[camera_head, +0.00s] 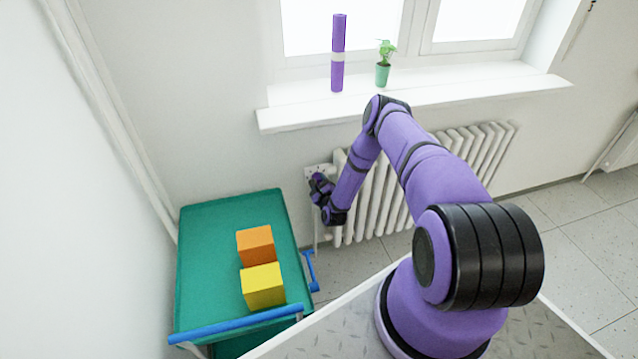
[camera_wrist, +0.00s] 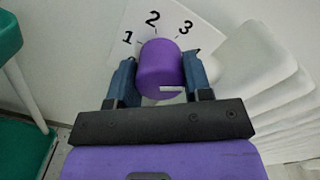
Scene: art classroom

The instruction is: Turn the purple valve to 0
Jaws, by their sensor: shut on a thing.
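The purple valve (camera_wrist: 160,66) is a round knob in front of a white dial plate (camera_wrist: 178,18) on the wall beside the radiator. The numbers 1, 2 and 3 show on the plate; a further mark at the right is partly covered, and I see no 0. A short white line on the knob points to the right in the wrist view. My gripper (camera_wrist: 160,80) is shut on the valve, with one finger on each side of it. In the head view my gripper (camera_head: 321,186) is at the plate (camera_head: 318,170), and the valve is hard to make out there.
A white radiator (camera_head: 375,195) stands right of the valve, under the windowsill (camera_head: 420,98), which holds a purple roll (camera_head: 338,55) and a potted plant (camera_head: 383,68). A green cart (camera_head: 210,260) with orange (camera_head: 256,245) and yellow (camera_head: 263,286) blocks stands at the left.

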